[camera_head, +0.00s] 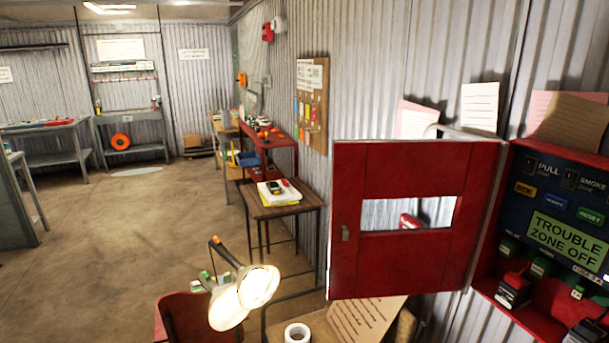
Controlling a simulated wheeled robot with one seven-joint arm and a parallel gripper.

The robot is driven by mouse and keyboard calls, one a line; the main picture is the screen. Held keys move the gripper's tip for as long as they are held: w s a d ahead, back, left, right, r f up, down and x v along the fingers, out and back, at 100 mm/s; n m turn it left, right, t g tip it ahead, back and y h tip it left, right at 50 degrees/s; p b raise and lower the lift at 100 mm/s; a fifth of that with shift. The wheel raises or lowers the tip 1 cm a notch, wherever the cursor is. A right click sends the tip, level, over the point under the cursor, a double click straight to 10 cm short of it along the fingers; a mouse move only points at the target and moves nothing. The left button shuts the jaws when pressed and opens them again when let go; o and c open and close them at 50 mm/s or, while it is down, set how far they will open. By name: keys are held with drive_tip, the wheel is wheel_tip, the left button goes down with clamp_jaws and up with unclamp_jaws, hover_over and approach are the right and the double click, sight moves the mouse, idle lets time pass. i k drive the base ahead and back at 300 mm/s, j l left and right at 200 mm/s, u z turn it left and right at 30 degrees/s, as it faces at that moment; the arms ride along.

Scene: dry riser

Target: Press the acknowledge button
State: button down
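A fire alarm panel (513,213) stands at the right edge in a red cabinet, and its right side is cut off by the frame. Its dark face carries a yellow button (525,189), a blue button (556,202) and a green button (591,215). The yellow one may be the acknowledge button, but its lettering is too small to read surely. A green display (565,240) below reads "TROUBLE ZONE OFF". The red cabinet door (400,255) stands swung open to the left, with a window and a small latch. My gripper is not in view.
A lit white lamp (230,307) stands low in front, left of the door. A tape roll (297,333) and a paper sheet (365,318) lie below the door. A small table (280,208) and red shelf (268,146) line the wall. The floor (130,235) at left is clear.

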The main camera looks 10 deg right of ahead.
sight(530, 192)
drive_tip(key=z, duration=2)
